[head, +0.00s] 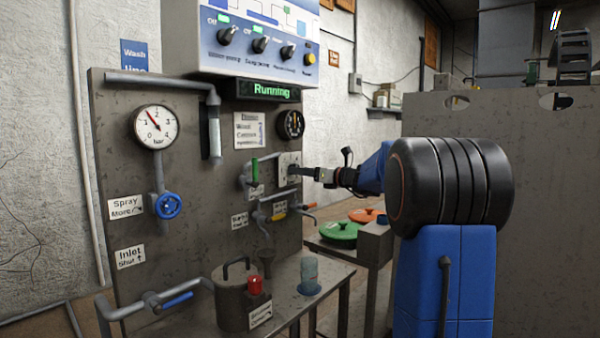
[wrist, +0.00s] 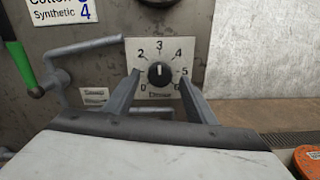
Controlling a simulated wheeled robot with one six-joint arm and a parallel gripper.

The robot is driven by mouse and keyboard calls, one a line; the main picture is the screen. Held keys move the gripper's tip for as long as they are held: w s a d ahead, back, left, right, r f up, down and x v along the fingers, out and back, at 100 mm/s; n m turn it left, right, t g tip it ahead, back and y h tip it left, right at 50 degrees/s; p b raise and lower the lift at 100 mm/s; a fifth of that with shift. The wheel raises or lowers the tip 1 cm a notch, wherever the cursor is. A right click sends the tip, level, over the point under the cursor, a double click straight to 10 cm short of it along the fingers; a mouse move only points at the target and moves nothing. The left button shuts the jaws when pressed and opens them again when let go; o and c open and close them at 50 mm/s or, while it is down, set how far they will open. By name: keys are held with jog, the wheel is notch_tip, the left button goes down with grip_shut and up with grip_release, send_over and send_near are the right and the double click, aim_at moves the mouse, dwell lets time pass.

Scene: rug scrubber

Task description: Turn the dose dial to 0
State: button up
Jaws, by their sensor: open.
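The dose dial (wrist: 160,73) is a small black knob on a square pale plate (wrist: 152,48) with numbers around it, 0 at lower left and 3 at the top. Its light mark appears to point up, near 3. My gripper (wrist: 159,76) is open, with one finger on each side of the knob; I cannot tell whether either finger touches it. In the head view my gripper (head: 297,171) reaches the plate (head: 284,160) from the right and hides most of the knob.
A green-handled lever (head: 254,169) and pipes sit left of the dial. A sign (wrist: 62,10) above reads Synthetic 4. The display (head: 269,90) reads Running. A red-topped item (head: 256,284) and a blue-grey cup (head: 309,277) stand below. Green (head: 339,232) and orange (head: 366,215) lids lie at right.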

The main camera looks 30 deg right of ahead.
jog(key=shift+x, duration=0.9)
jog(key=c, duration=1)
jog(key=shift+c, duration=0.2)
jog(key=shift+n, duration=0.3)
